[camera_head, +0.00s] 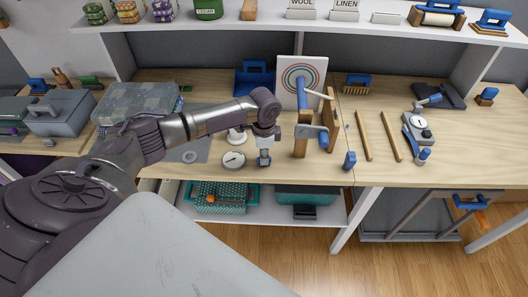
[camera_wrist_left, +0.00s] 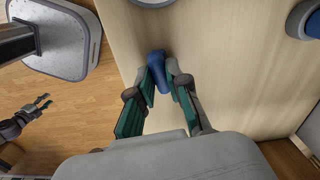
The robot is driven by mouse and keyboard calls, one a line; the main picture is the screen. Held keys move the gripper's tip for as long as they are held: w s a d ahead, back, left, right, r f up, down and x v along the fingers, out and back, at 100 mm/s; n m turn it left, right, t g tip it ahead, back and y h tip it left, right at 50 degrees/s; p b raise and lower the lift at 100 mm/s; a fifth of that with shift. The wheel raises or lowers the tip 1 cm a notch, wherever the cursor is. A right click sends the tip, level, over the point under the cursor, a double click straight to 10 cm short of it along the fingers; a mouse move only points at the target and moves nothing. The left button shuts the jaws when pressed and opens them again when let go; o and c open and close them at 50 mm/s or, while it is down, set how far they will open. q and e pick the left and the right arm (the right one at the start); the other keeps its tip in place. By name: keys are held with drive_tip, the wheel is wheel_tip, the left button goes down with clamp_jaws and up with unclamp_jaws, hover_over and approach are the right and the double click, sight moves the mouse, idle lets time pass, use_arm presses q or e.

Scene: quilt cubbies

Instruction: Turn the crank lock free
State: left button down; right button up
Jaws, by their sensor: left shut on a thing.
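My left gripper (camera_head: 264,157) points down at the table's front edge, left of a wooden stand. It is shut on a small blue handle (camera_wrist_left: 158,62), which stands between the fingertips in the left wrist view. Whether this handle belongs to the crank lock I cannot tell; its base is hidden. The wooden stand (camera_head: 301,145) has two uprights, a blue roller and a grey crank arm (camera_head: 307,132) with a blue grip (camera_head: 323,140). The gripper is apart from this crank. My right gripper (camera_wrist_left: 42,103) shows small in the left wrist view, over the floor, fingers spread and empty.
A round dial (camera_head: 233,160) lies just left of my left gripper. Two wooden sticks (camera_head: 363,136) and a grey gauge device (camera_head: 418,128) lie farther right. A shelf with teal baskets (camera_head: 220,197) is below.

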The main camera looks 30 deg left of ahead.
use_arm(q)
drive_tip(key=n+p, duration=0.6)
drive_tip(key=p, duration=0.1)
drive_tip(key=shift+d+r, duration=0.1)
drive_tip(key=shift+r, duration=0.2)
drive_tip(key=shift+n+p, duration=0.8)
drive_tip(key=shift+n, duration=0.2)
drive_tip(key=n+p, duration=0.3)
drive_tip(key=n, duration=0.1)
drive_tip(key=shift+f, duration=0.1)
drive_tip(key=shift+f+n+p, duration=0.1)
drive_tip(key=shift+n+p, duration=1.05)
drive_tip(key=shift+n, duration=1.05)
drive_tip(key=shift+w, duration=0.1)
drive_tip(key=c, duration=1.1)
unclamp_jaws()
